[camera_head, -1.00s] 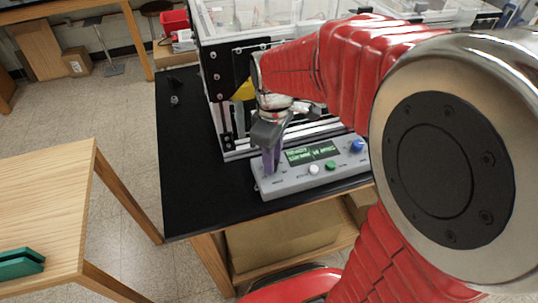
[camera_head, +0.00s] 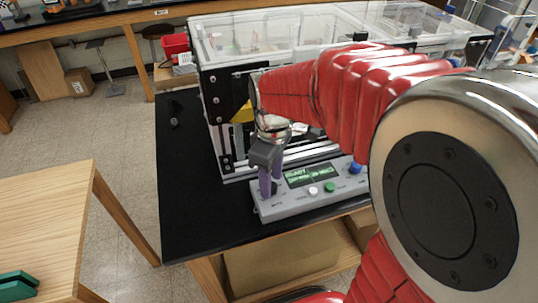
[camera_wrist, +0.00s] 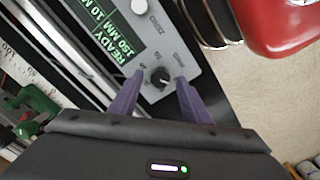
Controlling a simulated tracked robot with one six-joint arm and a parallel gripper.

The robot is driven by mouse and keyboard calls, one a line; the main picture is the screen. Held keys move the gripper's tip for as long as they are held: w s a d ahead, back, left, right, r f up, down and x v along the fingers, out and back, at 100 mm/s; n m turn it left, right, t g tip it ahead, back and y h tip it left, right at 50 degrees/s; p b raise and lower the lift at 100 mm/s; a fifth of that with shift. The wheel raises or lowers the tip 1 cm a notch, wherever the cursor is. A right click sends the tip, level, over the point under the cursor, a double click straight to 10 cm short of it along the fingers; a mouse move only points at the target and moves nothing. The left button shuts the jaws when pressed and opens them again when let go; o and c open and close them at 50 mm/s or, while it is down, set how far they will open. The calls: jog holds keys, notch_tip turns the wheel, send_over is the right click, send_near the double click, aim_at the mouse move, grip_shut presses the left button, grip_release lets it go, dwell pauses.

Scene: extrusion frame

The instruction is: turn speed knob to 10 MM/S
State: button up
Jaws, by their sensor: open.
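The grey control box (camera_head: 300,205) sits on the black tabletop with a lit green display (camera_head: 314,175), which also shows in the wrist view (camera_wrist: 95,35). There it reads READY and 150 MM, then 10 M before it is cut off. A black knob (camera_wrist: 160,77) with small printed labels around it stands at the box's end. My gripper (camera_head: 271,187) has purple fingers and is open, pointing down at the box's left end. In the wrist view my gripper (camera_wrist: 159,86) has one finger on each side of the knob, with gaps visible.
The box also has a white button (camera_head: 313,190), a green button (camera_head: 329,187) and a blue knob (camera_head: 355,168). A clear-walled extrusion frame (camera_head: 222,130) stands close behind it. The black tabletop (camera_head: 185,190) is mostly clear to the left.

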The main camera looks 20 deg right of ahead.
notch_tip(320, 180, up, 13)
dwell(0.5)
dwell(0.4)
jog(key=s+f+m+t, duration=0.4)
jog(key=s+m+t, duration=0.1)
jog(key=s+m, duration=0.4)
jog(key=s, duration=0.2)
jog(key=shift+s+a+t, duration=0.3)
jog(key=shift+a, duration=0.05)
jog(key=shift+c, duration=0.3)
